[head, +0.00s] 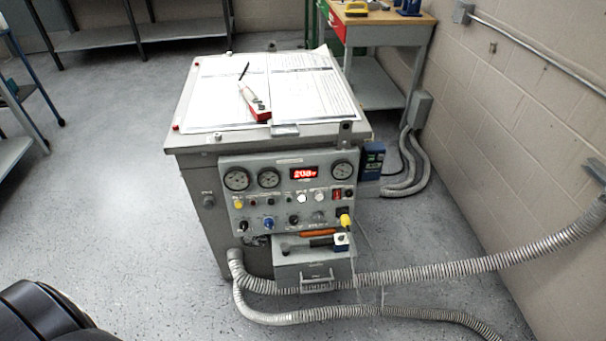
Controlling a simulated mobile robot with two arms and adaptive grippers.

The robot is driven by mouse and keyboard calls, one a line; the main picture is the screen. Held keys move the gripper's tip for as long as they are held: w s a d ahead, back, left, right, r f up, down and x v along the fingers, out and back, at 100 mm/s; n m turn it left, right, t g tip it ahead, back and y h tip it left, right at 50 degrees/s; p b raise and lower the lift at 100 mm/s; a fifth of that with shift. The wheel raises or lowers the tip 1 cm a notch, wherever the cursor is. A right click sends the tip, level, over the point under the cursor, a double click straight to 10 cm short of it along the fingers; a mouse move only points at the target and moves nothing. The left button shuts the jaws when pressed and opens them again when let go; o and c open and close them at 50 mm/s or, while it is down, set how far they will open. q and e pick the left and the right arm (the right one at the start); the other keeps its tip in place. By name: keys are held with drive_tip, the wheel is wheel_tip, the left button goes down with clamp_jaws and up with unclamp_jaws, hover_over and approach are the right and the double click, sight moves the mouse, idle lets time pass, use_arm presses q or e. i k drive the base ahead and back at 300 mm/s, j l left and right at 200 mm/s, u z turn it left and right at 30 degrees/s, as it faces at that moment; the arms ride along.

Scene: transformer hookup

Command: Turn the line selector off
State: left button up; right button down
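The grey transformer cabinet (215,215) stands on the floor in the middle of the head view. Its front control panel (255,208) has several dial gauges, a red lit display (303,173), and rows of small knobs and buttons. A blue knob (268,223), a black knob (294,220) and a yellow part (345,220) sit in the lower row. The labels are too small to read, so I cannot tell which one is the line selector or its position. Neither gripper shows in view.
A drawer (302,282) with tools on its top ledge is below the panel. Flexible conduits (430,275) run across the floor to the right wall. The floor at front left is mostly clear.

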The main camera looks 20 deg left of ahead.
sight(268, 222)
drive_tip(key=u, duration=1.05)
